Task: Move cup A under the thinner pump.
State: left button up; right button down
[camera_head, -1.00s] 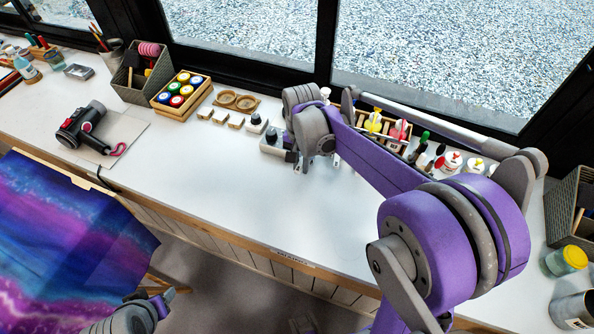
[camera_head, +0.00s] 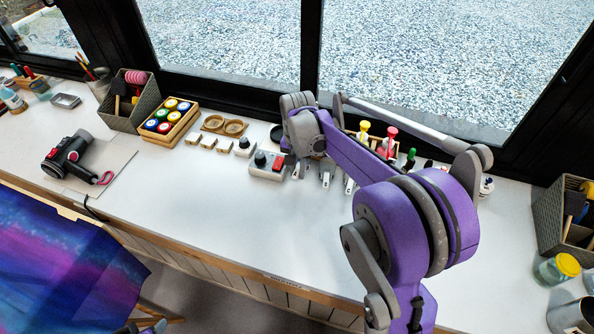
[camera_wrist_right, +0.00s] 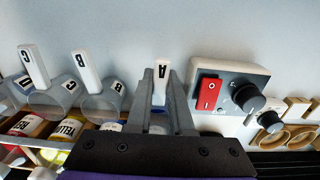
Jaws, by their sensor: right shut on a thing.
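Cup A shows in the right wrist view by its white handle (camera_wrist_right: 162,72) marked A. My right gripper (camera_wrist_right: 164,82) is shut on this handle, one finger on each side. The cup's body is mostly hidden behind the fingers. Cup B (camera_wrist_right: 100,103) and cup C (camera_wrist_right: 53,98) stand to its left in that view, with white lettered handles. In the head view, my right gripper is hidden behind its own arm. A sliver of my left gripper (camera_head: 152,328) shows at the bottom edge. I cannot make out which pump holds thinner.
A grey box with a red switch (camera_wrist_right: 228,88) and black knob stands close beside cup A; it also shows in the head view (camera_head: 262,172). Behind the cups are a yellow-topped bottle (camera_head: 363,130) and a red-topped bottle (camera_head: 390,136). The table front (camera_head: 250,220) is clear.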

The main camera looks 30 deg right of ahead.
jog(key=shift+f+b, duration=0.4)
jog(key=shift+f, duration=0.25)
jog(key=c, duration=0.7)
grip_release()
jog(key=shift+c, duration=0.2)
jog(key=shift+r, duration=0.1)
notch_tip(320, 180, up, 11)
jog(key=shift+f+p, duration=0.1)
jog(key=shift+p, duration=0.25)
